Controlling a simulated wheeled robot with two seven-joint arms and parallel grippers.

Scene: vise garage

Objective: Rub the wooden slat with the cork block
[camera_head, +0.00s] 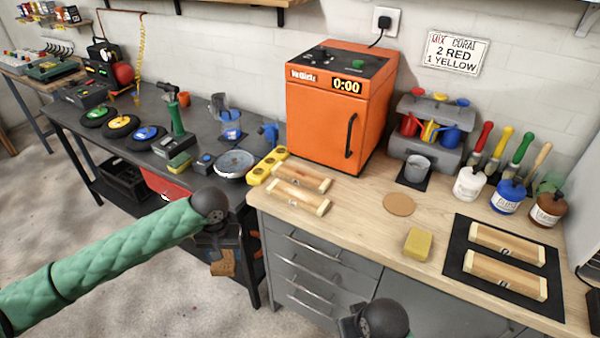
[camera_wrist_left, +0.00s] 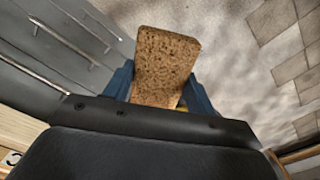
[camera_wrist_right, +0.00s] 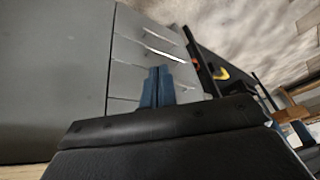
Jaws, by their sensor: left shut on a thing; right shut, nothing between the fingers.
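My left gripper (camera_head: 221,250) is shut on the brown, speckled cork block (camera_head: 223,266), in front of the drawer cabinet and below the worktop edge. In the left wrist view the cork block (camera_wrist_left: 162,65) sticks out between the blue fingers (camera_wrist_left: 157,95). Two wooden slats with pale end caps (camera_head: 302,177) (camera_head: 298,196) lie side by side at the worktop's left end. Two similar slats (camera_head: 507,243) (camera_head: 505,274) lie on a black mat at the right. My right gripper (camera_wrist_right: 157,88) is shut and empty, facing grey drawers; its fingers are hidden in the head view.
A yellow sponge (camera_head: 418,245) and a round cork-coloured disc (camera_head: 399,204) lie mid-worktop. An orange oven (camera_head: 320,115) stands behind the left slats. A grey cup (camera_head: 418,168) and paint jars (camera_head: 469,184) stand at the back right. The worktop's front middle is mostly clear.

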